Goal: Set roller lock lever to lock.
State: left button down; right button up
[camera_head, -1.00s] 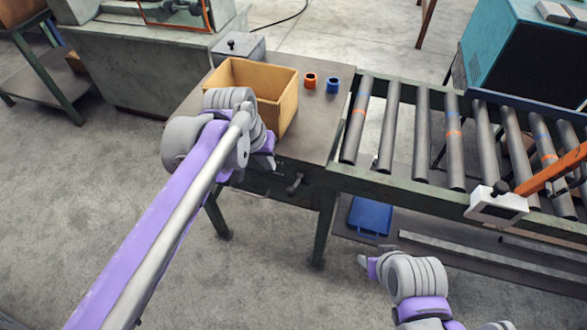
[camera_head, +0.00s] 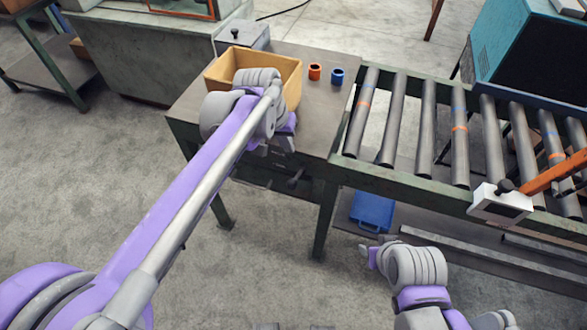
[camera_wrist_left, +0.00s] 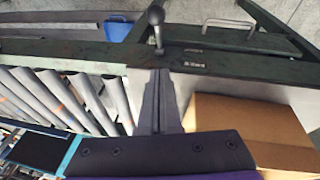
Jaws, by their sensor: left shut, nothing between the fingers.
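The roller lock lever appears to be the ball-knobbed lever (camera_wrist_left: 156,22) at the table's front edge in the left wrist view. A dark lever (camera_head: 295,179) also shows under the table's front edge in the head view. My left gripper (camera_wrist_left: 158,72) is shut and empty, its fingertips pointing at the lever's base. In the picture the tips are just below the lever; I cannot tell if they touch it. In the head view the left fingers are mostly hidden by my wrist. My right gripper (camera_head: 368,256) is in front of the conveyor, away from the lever; its finger gap is unclear.
A tan open box (camera_head: 290,85) stands on the table, with an orange ring (camera_head: 315,71) and a blue ring (camera_head: 337,76) beside it. The roller conveyor (camera_head: 427,130) joins the table at right. A blue case (camera_head: 372,211) lies on the shelf below.

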pick_arm(q)
send_over(297, 175)
jog(key=a, duration=0.1)
notch_tip(297, 175, down, 6)
jog(key=f, duration=0.2)
jog(key=shift+s+f, duration=0.55)
jog(key=shift+f, duration=0.2)
jog(key=shift+s, duration=0.1)
